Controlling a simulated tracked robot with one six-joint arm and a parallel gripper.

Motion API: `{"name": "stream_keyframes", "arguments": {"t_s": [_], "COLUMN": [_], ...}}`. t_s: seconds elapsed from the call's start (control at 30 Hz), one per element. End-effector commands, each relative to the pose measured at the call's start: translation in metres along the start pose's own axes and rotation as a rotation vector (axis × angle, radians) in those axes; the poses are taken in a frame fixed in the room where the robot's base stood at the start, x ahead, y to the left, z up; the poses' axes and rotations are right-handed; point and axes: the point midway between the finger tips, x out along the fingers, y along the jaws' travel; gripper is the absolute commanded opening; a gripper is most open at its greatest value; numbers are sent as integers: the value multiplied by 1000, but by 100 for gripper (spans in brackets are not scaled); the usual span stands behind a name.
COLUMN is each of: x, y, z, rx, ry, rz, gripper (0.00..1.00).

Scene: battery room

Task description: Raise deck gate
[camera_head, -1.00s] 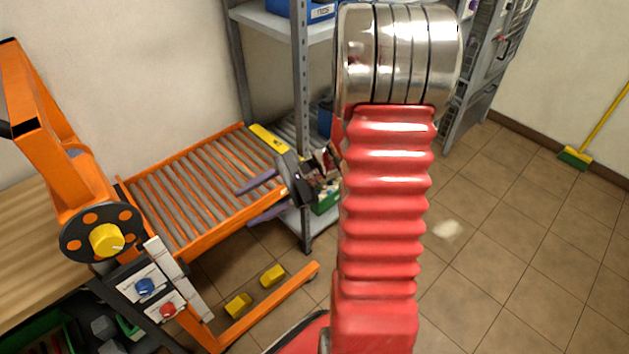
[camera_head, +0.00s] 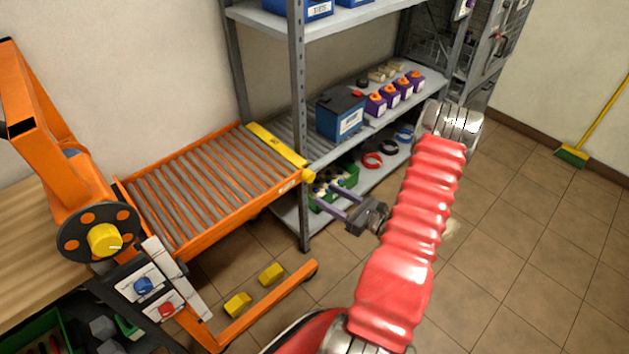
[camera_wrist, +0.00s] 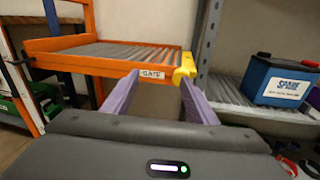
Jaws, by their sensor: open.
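The orange roller deck (camera_head: 212,190) has a yellow deck gate (camera_head: 275,146) lying low across its right end, against the shelf. The gate has a yellow knob (camera_head: 308,176) at its near corner. In the wrist view, the yellow gate end (camera_wrist: 184,68) is just ahead of the right fingertip, beside a small "GATE" label (camera_wrist: 152,75) on the deck's orange rail. My gripper (camera_head: 321,203) has its purple fingers apart and empty, to the right of the deck and near the knob. It also shows in the wrist view (camera_wrist: 159,86). No contact with the gate is visible.
An orange floor leg (camera_head: 265,305) and yellow blocks (camera_head: 237,304) lie below the deck.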

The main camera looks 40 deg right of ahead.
Motion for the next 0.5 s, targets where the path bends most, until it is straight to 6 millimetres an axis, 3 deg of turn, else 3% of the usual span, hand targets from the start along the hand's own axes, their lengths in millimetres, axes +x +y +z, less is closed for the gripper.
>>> {"name": "stream_keyframes", "arguments": {"t_s": [0.03,0.2,0.5], "x": [-10,-29,-33], "y": [-9,-28,-31], "z": [-12,-32,-36], "rx": [27,74,82], "ry": [-8,-32,-36], "rz": [-46,-145,-164], "gripper": [53,53,53]}}
